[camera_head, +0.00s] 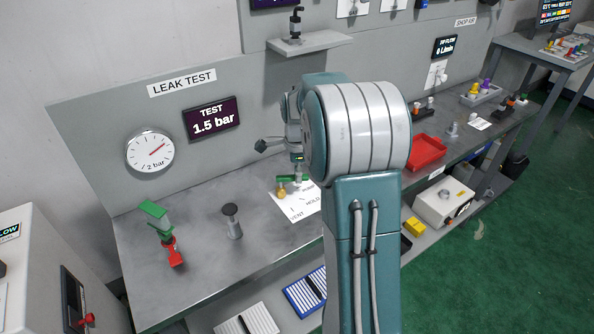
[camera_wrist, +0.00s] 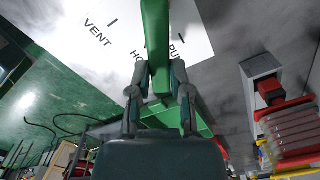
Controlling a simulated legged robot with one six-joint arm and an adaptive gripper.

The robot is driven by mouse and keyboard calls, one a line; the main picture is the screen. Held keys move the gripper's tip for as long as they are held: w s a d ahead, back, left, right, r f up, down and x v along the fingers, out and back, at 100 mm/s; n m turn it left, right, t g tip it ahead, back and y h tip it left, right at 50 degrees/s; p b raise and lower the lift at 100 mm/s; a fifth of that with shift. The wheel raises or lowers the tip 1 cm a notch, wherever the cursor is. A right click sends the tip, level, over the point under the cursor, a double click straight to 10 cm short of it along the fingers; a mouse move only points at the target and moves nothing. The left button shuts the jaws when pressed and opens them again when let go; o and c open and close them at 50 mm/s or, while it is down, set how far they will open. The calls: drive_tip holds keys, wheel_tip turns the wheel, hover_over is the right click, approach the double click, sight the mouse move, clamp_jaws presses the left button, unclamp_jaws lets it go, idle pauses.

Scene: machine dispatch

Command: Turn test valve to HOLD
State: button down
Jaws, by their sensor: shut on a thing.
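The test valve (camera_head: 282,188) stands on the bench on a white sheet (camera_head: 297,209) lettered VENT and HOLD, with a third word partly covered. Its green handle (camera_head: 286,178) shows in the head view just left of my gripper (camera_head: 298,170). In the wrist view the green handle (camera_wrist: 156,35) runs between the fingers of my gripper (camera_wrist: 160,75), which are shut on it. The handle covers part of the word HOLD there. My arm hides some of the sheet, and I cannot tell exactly which mark the handle points to.
A TEST display (camera_head: 211,119) reads 1.5 bar beside a round gauge (camera_head: 150,151). A green-and-red part (camera_head: 168,235) and a dark-topped post (camera_head: 232,220) stand on the bench's left. A red tray (camera_head: 427,151) lies right of my arm. The bench between post and sheet is clear.

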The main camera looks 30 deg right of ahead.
drive_tip(key=shift+s+a+m, duration=0.2)
drive_tip(key=shift+s+m, duration=0.05)
drive_tip(key=shift+m, duration=0.55)
drive_tip(key=shift+s+a+m, duration=0.2)
drive_tip(key=shift+s+m, duration=0.05)
drive_tip(key=shift+m, duration=0.55)
drive_tip(key=c, duration=0.6)
unclamp_jaws()
drive_tip(key=shift+f, duration=0.1)
drive_tip(key=shift+o, duration=0.2)
wheel_tip(320, 180, up, 12)
drive_tip(key=shift+w, duration=0.1)
